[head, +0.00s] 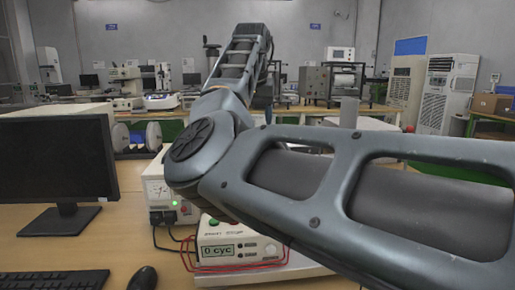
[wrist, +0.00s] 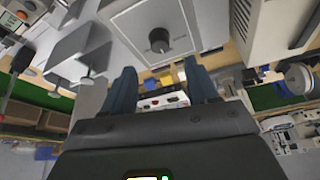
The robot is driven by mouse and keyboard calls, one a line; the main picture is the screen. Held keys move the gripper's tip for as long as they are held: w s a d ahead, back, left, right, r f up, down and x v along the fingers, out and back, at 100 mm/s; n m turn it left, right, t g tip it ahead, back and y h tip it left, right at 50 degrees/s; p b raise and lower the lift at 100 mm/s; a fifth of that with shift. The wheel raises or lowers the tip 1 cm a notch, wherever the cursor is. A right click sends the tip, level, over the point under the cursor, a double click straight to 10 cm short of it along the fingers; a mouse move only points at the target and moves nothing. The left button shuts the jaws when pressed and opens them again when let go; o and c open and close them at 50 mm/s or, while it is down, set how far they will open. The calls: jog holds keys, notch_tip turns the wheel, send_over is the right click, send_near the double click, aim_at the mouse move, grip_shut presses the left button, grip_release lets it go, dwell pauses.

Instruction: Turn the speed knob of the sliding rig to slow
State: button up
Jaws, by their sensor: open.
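In the wrist view a round black knob (wrist: 159,40) sits on a light grey panel (wrist: 125,25); its pointer direction and any speed marks are too small to read. My gripper (wrist: 159,64) is open, with its two dark blue fingers apart and nothing between the tips. The knob shows just past the fingertips, roughly centred between them; the fingers appear apart from it. In the head view my arm covers the middle of the scene, and the knob and my gripper are hidden. A white control box (head: 237,243) with a display reading "0 cyc" stands below my arm.
A black monitor (head: 57,163), keyboard (head: 50,279) and mouse (head: 142,278) are on the bench at left. A white unit with a gauge (head: 157,190) and cables stands beside the control box. In the wrist view, a grey block (wrist: 82,52) is left of the panel.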

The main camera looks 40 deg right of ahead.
jog(key=x, duration=0.8)
jog(key=shift+c, duration=0.3)
jog(key=c, duration=0.9)
